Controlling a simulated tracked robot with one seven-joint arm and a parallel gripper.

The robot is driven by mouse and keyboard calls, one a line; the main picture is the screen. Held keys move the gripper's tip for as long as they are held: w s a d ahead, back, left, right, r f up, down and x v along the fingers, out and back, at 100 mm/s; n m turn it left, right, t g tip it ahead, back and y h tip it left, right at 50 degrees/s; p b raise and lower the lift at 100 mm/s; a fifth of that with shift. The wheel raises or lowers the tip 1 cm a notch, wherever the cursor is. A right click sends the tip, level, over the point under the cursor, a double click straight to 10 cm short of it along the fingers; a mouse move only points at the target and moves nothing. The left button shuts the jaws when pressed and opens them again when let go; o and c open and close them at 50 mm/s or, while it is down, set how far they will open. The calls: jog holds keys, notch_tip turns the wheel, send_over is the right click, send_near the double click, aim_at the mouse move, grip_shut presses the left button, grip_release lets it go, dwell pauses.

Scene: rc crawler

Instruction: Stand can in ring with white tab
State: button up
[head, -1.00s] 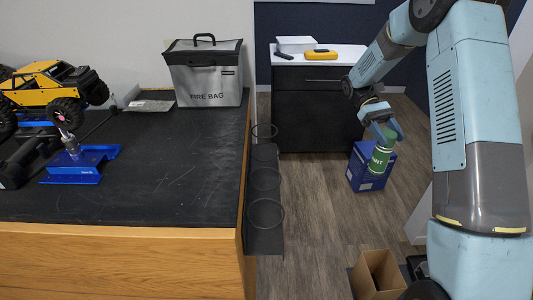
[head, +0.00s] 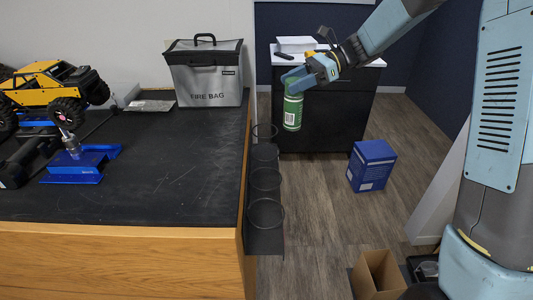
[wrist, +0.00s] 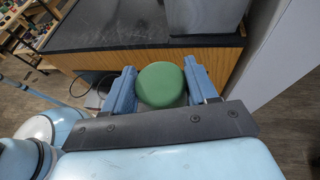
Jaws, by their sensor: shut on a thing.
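My gripper (head: 296,82) is shut on a green can (head: 292,113) with a white label, held roughly upright in the air to the right of the workbench. In the wrist view the can's green top (wrist: 161,85) sits between the two blue fingers. Three dark rings stick out along the bench's right side: a far ring (head: 265,138), a middle ring (head: 281,181) and a near ring (head: 283,215). The can is right of and above the far ring, apart from it. I cannot make out a white tab on any ring.
The black-topped workbench (head: 190,190) holds a grey fire bag (head: 205,75), a yellow RC crawler (head: 50,85) and a blue stand (head: 75,168). A dark cabinet (head: 330,125) stands behind the can. A blue box (head: 371,165) and an open cardboard box (head: 378,270) are on the floor.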

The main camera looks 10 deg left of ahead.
jog(key=a+r+m+t+y, duration=0.1)
jog(key=a+r+m+t, duration=0.4)
jog(key=a, duration=0.4)
notch_tip(320, 180, down, 16)
jog(key=shift+d+f+n, duration=0.2)
jog(key=shift+f+n, duration=0.05)
jog(key=shift+n, duration=0.15)
jog(key=o, duration=1.5)
jog(key=shift+w, duration=0.1)
jog(key=shift+o, duration=0.2)
jog(key=s+v, duration=0.1)
jog(key=v, duration=1.1)
jog(key=shift+w, duration=0.45)
jog(key=shift+d, duration=0.1)
